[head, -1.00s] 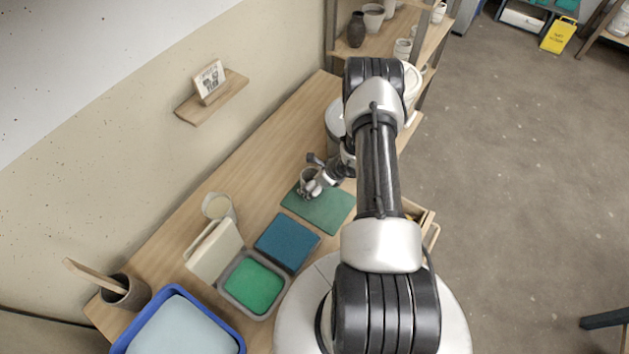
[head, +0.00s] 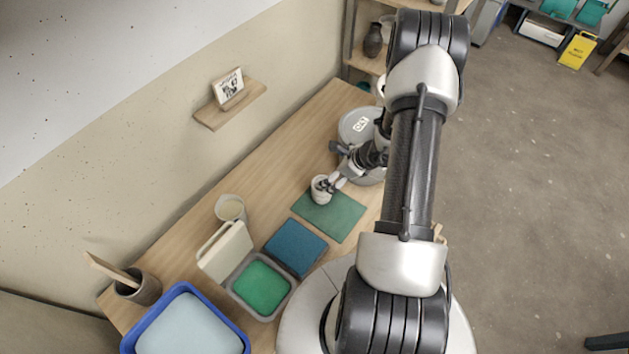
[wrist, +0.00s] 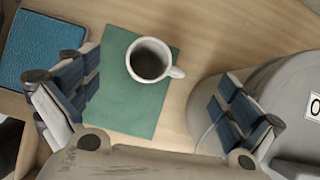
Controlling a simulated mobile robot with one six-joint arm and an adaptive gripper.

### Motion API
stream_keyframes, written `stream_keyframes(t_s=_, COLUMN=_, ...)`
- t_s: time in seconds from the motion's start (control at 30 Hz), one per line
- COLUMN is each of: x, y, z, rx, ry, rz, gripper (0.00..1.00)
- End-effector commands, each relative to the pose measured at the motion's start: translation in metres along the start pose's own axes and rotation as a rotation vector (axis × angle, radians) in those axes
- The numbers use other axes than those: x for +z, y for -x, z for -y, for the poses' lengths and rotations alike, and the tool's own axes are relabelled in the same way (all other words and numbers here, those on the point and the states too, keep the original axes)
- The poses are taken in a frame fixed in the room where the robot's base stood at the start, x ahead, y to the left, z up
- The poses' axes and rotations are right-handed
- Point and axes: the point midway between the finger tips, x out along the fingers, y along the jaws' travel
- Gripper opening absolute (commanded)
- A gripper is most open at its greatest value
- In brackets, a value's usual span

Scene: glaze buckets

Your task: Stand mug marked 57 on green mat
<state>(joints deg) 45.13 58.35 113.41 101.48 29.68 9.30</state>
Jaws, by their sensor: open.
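A white mug (wrist: 150,60) with a dark inside stands upright on the green mat (wrist: 130,115), close to the mat's far edge in the wrist view. Its handle points right, reaching past the mat's side edge. I cannot read any number on it. In the head view the mug (head: 320,190) is at the upper left corner of the mat (head: 335,217). My gripper (wrist: 152,75) is open, its two fingers wide apart on either side and clear of the mug. In the head view my gripper (head: 334,177) is just beside the mug, on its right.
A lidded grey bucket (head: 358,126) stands close behind my gripper. Bare table lies left of the mat.

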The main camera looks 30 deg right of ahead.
Motion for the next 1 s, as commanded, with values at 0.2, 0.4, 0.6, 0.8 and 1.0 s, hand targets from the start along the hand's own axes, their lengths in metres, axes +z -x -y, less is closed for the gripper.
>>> stream_keyframes(t_s=0.2, x=0.138, y=0.079, z=-0.039, rx=0.065, ry=0.543, rz=0.115, gripper=1.00)
stream_keyframes(t_s=0.4, x=0.219, y=0.164, z=-0.122, rx=0.146, ry=1.095, rz=0.179, gripper=1.00)
stream_keyframes(t_s=0.6, x=0.238, y=0.245, z=-0.207, rx=0.214, ry=1.632, rz=0.175, gripper=1.00)
stream_keyframes(t_s=0.8, x=0.213, y=0.317, z=-0.266, rx=0.250, ry=2.138, rz=0.084, gripper=1.00)
stream_keyframes(t_s=1.0, x=0.174, y=0.365, z=-0.283, rx=0.242, ry=2.524, rz=-0.084, gripper=1.00)
